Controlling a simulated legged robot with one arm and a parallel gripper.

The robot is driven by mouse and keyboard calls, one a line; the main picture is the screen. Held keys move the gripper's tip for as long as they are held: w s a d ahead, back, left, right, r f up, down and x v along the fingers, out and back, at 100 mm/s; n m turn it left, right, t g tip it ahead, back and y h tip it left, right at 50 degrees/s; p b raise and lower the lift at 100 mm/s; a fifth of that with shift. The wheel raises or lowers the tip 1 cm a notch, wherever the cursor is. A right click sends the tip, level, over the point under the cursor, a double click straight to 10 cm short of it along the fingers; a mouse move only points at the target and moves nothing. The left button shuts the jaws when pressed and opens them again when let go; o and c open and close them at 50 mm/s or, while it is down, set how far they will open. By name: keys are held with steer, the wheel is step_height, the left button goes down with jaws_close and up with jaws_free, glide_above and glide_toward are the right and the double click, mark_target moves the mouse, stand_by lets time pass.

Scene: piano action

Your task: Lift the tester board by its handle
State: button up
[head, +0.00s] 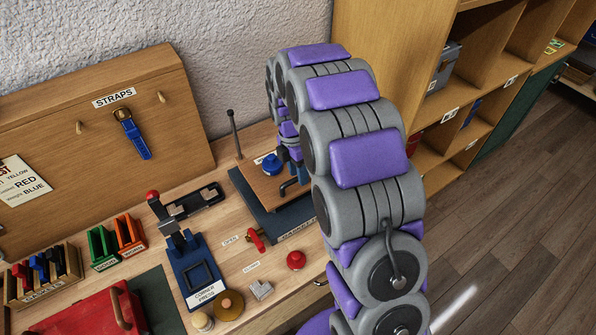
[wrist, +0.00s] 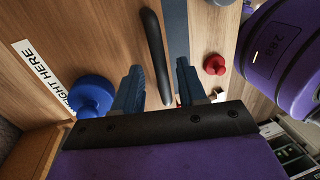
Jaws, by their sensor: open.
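The tester board (head: 252,181) is a wooden panel above a dark blue base (head: 262,214) at the back right of the bench. A blue round weight (head: 271,163) sits on it; the weight (wrist: 90,96) also shows in the wrist view beside a "WEIGHT HERE" label (wrist: 36,64). The dark bar handle (wrist: 154,52) shows in the wrist view, between the lines of my two fingers. My gripper (wrist: 160,88) is open, one finger on each side of the handle's near end. Contact cannot be told. In the head view my arm hides part of the board.
A thin dark post (head: 234,132) stands by the board's back left corner. In front are a red lever (head: 256,240), a red knob (head: 296,260) and a corner press (head: 195,265). The strap panel (head: 100,125) stands behind; wooden shelves (head: 450,120) stand at right.

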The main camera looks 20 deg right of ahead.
steer(key=shift+c, duration=0.3)
jaws_close()
stand_by(0.4)
